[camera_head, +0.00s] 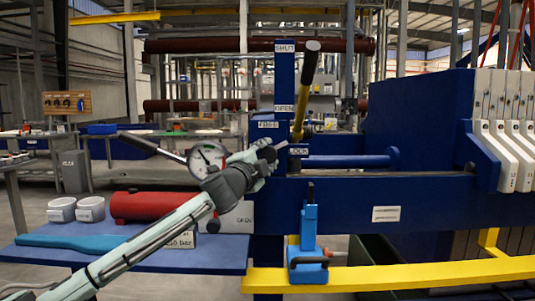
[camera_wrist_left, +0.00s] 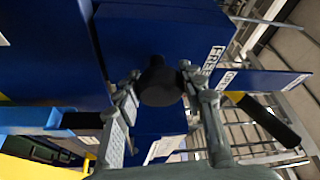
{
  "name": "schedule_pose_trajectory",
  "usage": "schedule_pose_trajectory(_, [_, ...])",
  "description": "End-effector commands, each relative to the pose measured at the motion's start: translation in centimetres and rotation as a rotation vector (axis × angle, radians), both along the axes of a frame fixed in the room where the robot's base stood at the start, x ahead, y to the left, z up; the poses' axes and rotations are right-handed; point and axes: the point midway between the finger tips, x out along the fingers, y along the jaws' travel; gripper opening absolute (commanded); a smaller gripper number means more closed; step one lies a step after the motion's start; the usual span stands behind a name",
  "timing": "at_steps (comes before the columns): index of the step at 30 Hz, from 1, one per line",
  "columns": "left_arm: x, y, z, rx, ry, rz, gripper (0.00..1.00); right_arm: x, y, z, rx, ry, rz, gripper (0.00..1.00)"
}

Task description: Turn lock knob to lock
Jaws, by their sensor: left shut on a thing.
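The black lock knob (camera_head: 269,153) sits on the blue press frame, between a FREE label (camera_head: 268,125) above and a LOCK label (camera_head: 299,151) to its right. My left gripper (camera_head: 262,160) reaches it from the lower left and is shut on it. In the left wrist view the round dark knob (camera_wrist_left: 160,84) lies between the two grey fingers, with the FREE label (camera_wrist_left: 214,59) to its upper right. The knob's pointing direction cannot be told. My right gripper is in neither view.
A yellow lever (camera_head: 302,105) with a black grip rises just right of the knob, beside SHUT and OPEN labels. A pressure gauge (camera_head: 207,159) and red cylinder (camera_head: 152,206) stand left, close to my left arm. A yellow rail (camera_head: 400,275) runs low in front.

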Motion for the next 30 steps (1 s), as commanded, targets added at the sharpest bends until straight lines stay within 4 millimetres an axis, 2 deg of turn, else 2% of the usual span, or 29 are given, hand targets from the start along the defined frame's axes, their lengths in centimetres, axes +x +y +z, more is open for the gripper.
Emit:
schedule_pose_trajectory(6, [-0.01, 0.02, 0.15, 0.193, -0.002, 0.000, 0.11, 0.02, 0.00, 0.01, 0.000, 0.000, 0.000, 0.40])
schedule_pose_trajectory(15, [-0.01, -0.03, 0.09, 0.385, -0.001, -0.001, 0.11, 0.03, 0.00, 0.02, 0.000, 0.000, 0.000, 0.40])
schedule_pose_trajectory(30, [-0.02, -0.07, 0.02, 0.485, 0.000, -0.001, 0.11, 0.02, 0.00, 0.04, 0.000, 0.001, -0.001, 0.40])
